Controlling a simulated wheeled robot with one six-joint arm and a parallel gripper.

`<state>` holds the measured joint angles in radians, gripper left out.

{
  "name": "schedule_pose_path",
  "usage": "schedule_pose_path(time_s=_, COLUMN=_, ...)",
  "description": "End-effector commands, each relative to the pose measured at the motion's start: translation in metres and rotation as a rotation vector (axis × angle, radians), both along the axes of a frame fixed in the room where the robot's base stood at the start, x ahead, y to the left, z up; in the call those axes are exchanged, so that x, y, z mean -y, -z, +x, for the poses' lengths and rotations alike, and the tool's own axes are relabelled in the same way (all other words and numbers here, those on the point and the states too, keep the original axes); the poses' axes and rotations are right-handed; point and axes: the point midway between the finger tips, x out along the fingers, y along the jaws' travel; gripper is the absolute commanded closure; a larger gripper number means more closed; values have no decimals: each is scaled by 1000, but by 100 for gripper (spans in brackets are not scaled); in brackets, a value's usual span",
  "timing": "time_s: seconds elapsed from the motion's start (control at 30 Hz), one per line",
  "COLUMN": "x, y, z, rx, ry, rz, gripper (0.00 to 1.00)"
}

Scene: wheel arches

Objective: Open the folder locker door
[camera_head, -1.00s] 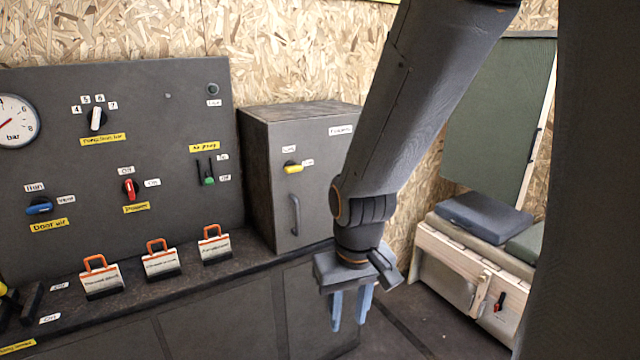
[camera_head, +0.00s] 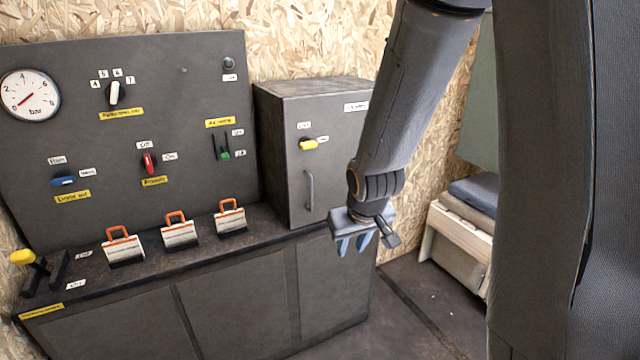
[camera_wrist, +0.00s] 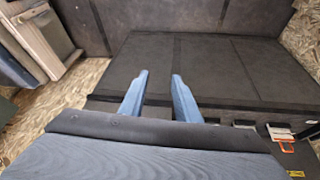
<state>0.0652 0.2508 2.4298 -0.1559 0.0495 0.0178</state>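The folder locker (camera_head: 345,130) is a dark grey box on the right end of the counter. Its door is shut. It has a vertical grey handle (camera_head: 309,190) and a yellow latch knob (camera_head: 308,144) with small white labels beside it. My arm covers part of the door's right side. My gripper (camera_head: 353,246) hangs in front of and below the locker's lower right, apart from the handle. Its blue fingers are spread with nothing between them, as the wrist view also shows (camera_wrist: 158,97). The locker is not recognisable in the wrist view.
A panel (camera_head: 130,140) with a gauge and knobs stands left of the locker. Several orange-handled folders (camera_head: 180,232) stand on the counter (camera_head: 270,232). A yellow-knobbed lever (camera_head: 22,257) is at the counter's left end. A pale bench (camera_head: 460,235) is at right, with open floor between.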

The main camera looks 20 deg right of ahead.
Motion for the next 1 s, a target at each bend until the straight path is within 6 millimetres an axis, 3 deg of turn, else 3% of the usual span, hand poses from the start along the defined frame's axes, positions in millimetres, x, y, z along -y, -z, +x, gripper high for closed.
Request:
schedule_pose_path(time_s=0.1, x=13, y=6, z=62, rx=159, ry=-44, rz=-4, gripper=70)
schedule_pose_path(time_s=0.2, x=19, y=9, z=108, rx=301, ry=-90, rz=5, gripper=70)
schedule_pose_path(time_s=0.4, x=22, y=12, z=179, rx=581, ry=-190, rz=64, gripper=70)
schedule_pose_path(time_s=0.5, x=21, y=13, z=202, rx=717, ry=-237, rz=114, gripper=70)
schedule_pose_path(time_s=0.67, x=17, y=12, z=217, rx=919, ry=-303, rz=211, gripper=70)
schedule_pose_path(time_s=1.0, x=13, y=7, z=215, rx=1122, ry=-356, rz=333, gripper=70)
